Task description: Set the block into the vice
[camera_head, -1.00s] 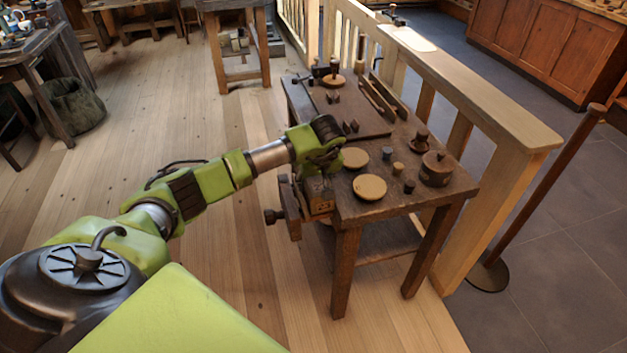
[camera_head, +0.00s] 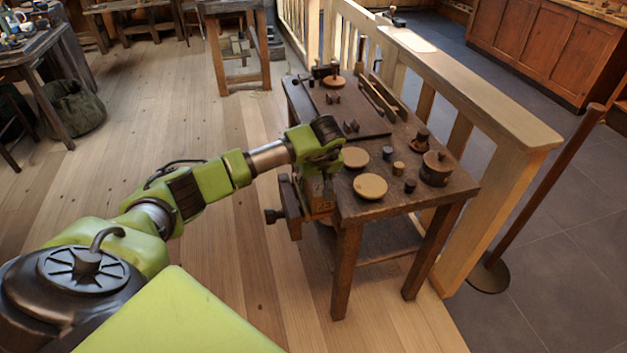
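The wooden vice (camera_head: 291,207) is on the near left side of the workbench, with its screw end (camera_head: 272,216) sticking out to the left. A brown block (camera_head: 321,206) shows at the vice, between the outer jaw and the bench edge. My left gripper (camera_head: 318,182) points down right above the block, its fingers dark and small here. I cannot tell whether they touch or grip the block. The gripper hides the block's top, and how deep the block sits is unclear. My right gripper is out of view.
The workbench (camera_head: 345,215) carries round wooden discs (camera_head: 370,186), a lidded pot (camera_head: 436,168), small cylinders and a dark board with several small pieces. A wooden railing (camera_head: 480,100) runs close behind it on the right. The floor left of the bench is clear.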

